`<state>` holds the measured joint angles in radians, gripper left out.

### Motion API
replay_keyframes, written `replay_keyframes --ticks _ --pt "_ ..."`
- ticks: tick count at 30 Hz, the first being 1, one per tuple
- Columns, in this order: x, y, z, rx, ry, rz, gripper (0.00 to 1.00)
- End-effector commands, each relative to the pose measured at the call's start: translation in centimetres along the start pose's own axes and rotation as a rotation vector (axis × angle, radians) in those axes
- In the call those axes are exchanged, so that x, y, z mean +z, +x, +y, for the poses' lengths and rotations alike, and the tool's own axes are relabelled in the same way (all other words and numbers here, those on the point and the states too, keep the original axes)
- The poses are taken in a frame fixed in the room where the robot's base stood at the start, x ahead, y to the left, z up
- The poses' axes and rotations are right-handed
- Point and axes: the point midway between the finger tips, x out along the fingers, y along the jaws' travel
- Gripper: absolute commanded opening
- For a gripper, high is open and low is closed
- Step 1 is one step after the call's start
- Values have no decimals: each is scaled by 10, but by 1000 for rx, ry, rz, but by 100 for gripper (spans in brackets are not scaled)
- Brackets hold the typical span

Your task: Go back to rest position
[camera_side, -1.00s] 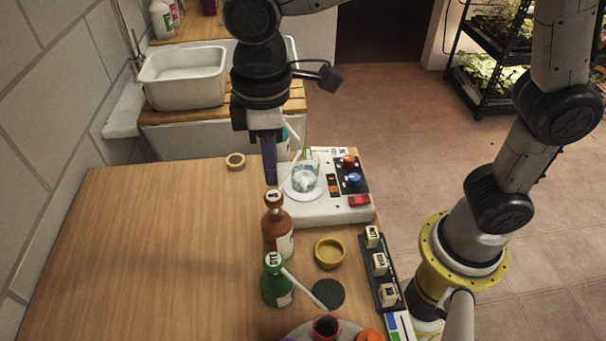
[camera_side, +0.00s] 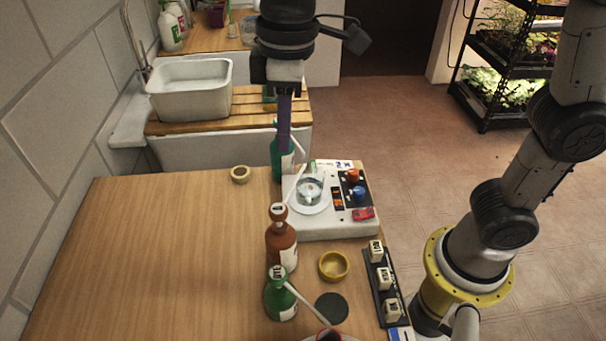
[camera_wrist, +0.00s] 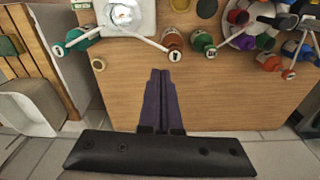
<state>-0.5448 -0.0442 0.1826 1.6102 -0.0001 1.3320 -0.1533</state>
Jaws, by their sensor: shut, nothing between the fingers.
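My gripper (camera_side: 284,146) is shut and empty, pointing down above the far part of the wooden table (camera_side: 150,260). In the side view its purple fingers pass in front of a green bottle (camera_side: 276,165). In the wrist view the shut fingers (camera_wrist: 160,76) point toward the brown bottle (camera_wrist: 172,40), with bare table beneath them. The gripper holds nothing and appears clear of the bottles.
A white stirrer device (camera_side: 330,228) carries a glass beaker (camera_side: 309,190). A brown bottle (camera_side: 282,248), a green bottle (camera_side: 280,297), a yellow bowl (camera_side: 333,266) and a block rack (camera_side: 386,284) stand nearer. The table's left side is clear.

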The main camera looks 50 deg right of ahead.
Motion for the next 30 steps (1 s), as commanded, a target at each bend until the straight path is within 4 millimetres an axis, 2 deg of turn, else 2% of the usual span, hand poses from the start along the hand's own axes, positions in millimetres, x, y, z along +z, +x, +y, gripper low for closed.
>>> replay_keyframes --ticks 1,3,7,11,15,18,23,30 --pt "18 -13 15 9 53 32 0" --pt "46 -26 33 25 129 76 0" --pt "104 -35 54 63 284 164 0" --pt "158 -28 61 112 437 255 0" --pt "202 -5 58 160 576 338 0" --pt "220 13 53 180 634 374 0" --pt "227 36 49 180 666 389 0" --pt "223 36 52 183 681 412 0"
